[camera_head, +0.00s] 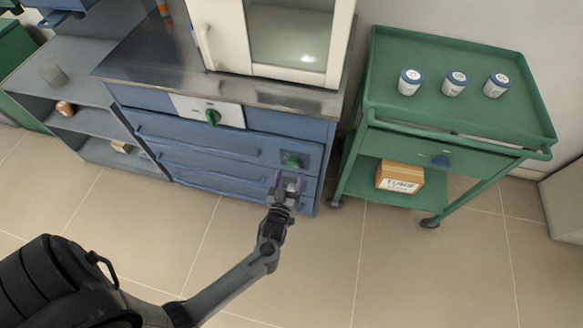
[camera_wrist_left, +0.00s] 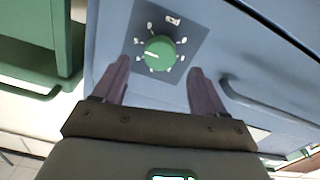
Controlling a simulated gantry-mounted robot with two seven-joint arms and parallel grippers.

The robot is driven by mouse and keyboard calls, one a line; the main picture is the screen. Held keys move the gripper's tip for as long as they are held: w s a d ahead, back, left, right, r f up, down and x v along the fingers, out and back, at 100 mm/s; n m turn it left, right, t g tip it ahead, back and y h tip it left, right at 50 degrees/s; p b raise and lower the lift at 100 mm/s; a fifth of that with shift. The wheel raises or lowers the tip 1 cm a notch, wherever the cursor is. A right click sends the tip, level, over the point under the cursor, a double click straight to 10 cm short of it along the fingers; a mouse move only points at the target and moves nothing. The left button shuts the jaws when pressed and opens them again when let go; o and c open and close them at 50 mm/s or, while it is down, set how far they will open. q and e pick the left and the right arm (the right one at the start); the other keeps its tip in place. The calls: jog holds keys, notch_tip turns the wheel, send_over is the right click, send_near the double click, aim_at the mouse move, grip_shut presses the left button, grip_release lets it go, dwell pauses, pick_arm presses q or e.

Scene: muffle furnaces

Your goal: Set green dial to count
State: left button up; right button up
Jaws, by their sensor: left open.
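A green dial (camera_head: 294,161) sits on a dark square plate at the right end of the blue cabinet's drawer fronts. In the left wrist view the same green dial (camera_wrist_left: 160,53) has a pale mark on its left side and small white symbols around it, too small to read. My left gripper (camera_head: 288,178) is open and empty in front of this dial. In the left wrist view the fingers of the gripper (camera_wrist_left: 160,68) stand to either side of the dial, apart from it. A second green dial (camera_head: 213,118) is on a white panel higher up. My right gripper is out of view.
A white furnace (camera_head: 210,40) stands on the metal worktop (camera_head: 150,60). Drawer handles (camera_head: 200,145) stick out to the left of the dial. A green cart (camera_head: 450,120) with several white jars stands to the right, a cardboard box (camera_head: 400,177) on its shelf. The floor in front is clear.

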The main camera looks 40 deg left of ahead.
pick_arm(q)
jog(key=p+v, duration=0.1)
jog(key=v, duration=0.5)
jog(key=shift+s, duration=0.15)
jog(key=shift+p, duration=0.35)
